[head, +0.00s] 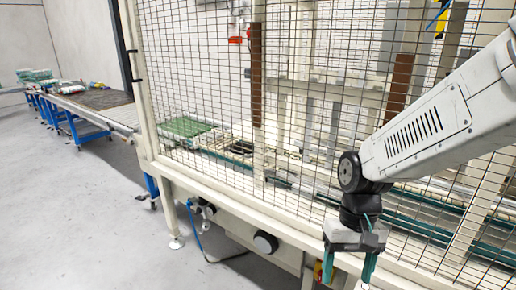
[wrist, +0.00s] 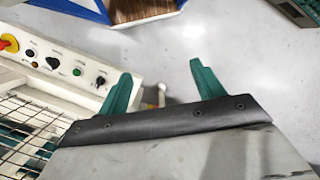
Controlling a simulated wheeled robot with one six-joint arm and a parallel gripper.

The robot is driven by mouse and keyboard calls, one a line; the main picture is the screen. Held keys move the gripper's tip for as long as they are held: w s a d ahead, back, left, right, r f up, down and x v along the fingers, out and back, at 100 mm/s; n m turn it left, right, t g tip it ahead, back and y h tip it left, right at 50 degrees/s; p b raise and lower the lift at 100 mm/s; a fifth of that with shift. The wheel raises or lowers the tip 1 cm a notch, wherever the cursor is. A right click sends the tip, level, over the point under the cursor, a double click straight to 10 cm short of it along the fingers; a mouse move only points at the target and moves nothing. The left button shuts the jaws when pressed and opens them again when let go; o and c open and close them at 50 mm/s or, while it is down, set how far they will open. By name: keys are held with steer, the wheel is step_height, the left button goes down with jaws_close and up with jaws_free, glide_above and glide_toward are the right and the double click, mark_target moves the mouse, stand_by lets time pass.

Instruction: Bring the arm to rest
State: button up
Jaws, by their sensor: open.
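My gripper (head: 348,266) hangs at the lower right of the head view, at the end of my pale arm, with its green fingers pointing down. In the wrist view my gripper (wrist: 160,88) shows two green fingers spread apart, with nothing held between them. The arm reaches in from the right edge, in front of a wire mesh fence (head: 215,75). I cannot tell from these views how far the gripper is from the fence.
A control panel (wrist: 62,62) with several knobs and buttons lies left of the fingers in the wrist view. A conveyor line (head: 100,98) with blue legs runs off to the far left. The grey floor (head: 100,205) at left is largely clear.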

steer(key=s+d+r+t, duration=0.4)
steer(key=s+d+r, duration=0.4)
steer(key=s+r, duration=0.3)
step_height(320, 180, up, 2)
steer(key=shift+d+r+h, duration=0.1)
steer(key=shift+d+h, duration=0.15)
steer(key=shift+h, duration=0.15)
steer(key=shift+c, duration=0.4)
stand_by(0.6)
